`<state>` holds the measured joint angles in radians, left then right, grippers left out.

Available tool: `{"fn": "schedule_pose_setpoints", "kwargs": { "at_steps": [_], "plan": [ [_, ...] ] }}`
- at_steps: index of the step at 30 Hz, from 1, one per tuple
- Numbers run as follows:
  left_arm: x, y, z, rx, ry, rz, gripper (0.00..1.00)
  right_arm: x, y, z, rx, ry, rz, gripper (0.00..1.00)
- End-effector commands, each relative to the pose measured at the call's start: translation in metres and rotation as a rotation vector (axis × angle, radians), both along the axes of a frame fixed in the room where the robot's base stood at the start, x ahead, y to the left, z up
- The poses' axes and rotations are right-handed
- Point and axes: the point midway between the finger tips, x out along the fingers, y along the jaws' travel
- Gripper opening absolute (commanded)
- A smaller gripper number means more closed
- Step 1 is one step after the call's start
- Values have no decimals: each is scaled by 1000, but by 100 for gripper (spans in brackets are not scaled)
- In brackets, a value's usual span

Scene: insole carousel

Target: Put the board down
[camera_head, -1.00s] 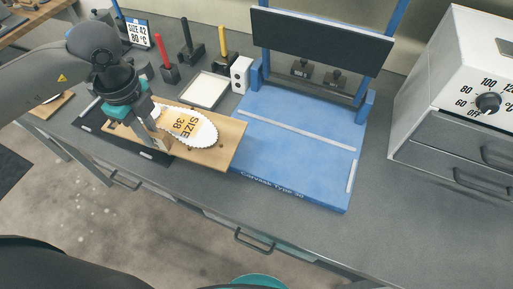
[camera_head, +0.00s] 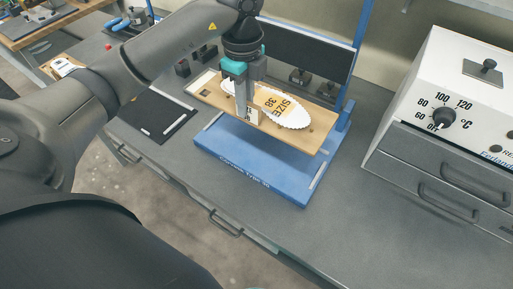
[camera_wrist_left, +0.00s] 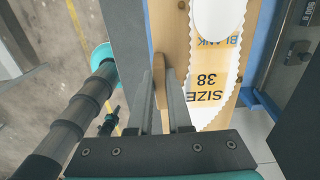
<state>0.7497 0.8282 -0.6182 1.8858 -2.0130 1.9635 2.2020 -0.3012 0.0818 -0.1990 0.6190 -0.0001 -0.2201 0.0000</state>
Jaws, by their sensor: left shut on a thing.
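The wooden board (camera_head: 211,92) carries a white serrated insole blank with a yellow "SIZE 38" label (camera_head: 268,101). It is over the blue base plate (camera_head: 255,160) of the press; whether it touches the plate is hard to tell, but it looks held above it. My left gripper (camera_head: 243,112) is shut on the board's near edge at a wooden grip. In the left wrist view the fingers (camera_wrist_left: 166,90) close on that grip beside the label. The board hides much of the blue plate. My right gripper is not in view.
The press's dark upper plate (camera_head: 308,58) and blue posts stand behind the board. A white oven (camera_head: 455,90) with a dial stands at the right. A black mat (camera_head: 155,122) lies empty at the left. The grey counter in front of the oven is clear.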

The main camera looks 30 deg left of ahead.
Motion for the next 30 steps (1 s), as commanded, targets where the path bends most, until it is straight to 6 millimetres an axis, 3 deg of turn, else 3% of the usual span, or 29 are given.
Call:
{"fn": "schedule_pose_setpoints", "kwargs": {
  "at_steps": [6, 12, 20, 27, 30],
  "plan": [
    [-1, 1, -62, 1, 5, 0, 0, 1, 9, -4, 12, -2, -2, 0],
    [-1, 0, -104, 1, 2, -1, 0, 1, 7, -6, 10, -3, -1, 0],
    [0, 0, -124, 0, 0, -1, 0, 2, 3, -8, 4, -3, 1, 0],
    [0, 1, -157, 1, 1, -1, 0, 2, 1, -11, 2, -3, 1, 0],
    [0, 1, -159, 1, -4, -2, 0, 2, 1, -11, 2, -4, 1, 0]
  ]
}}
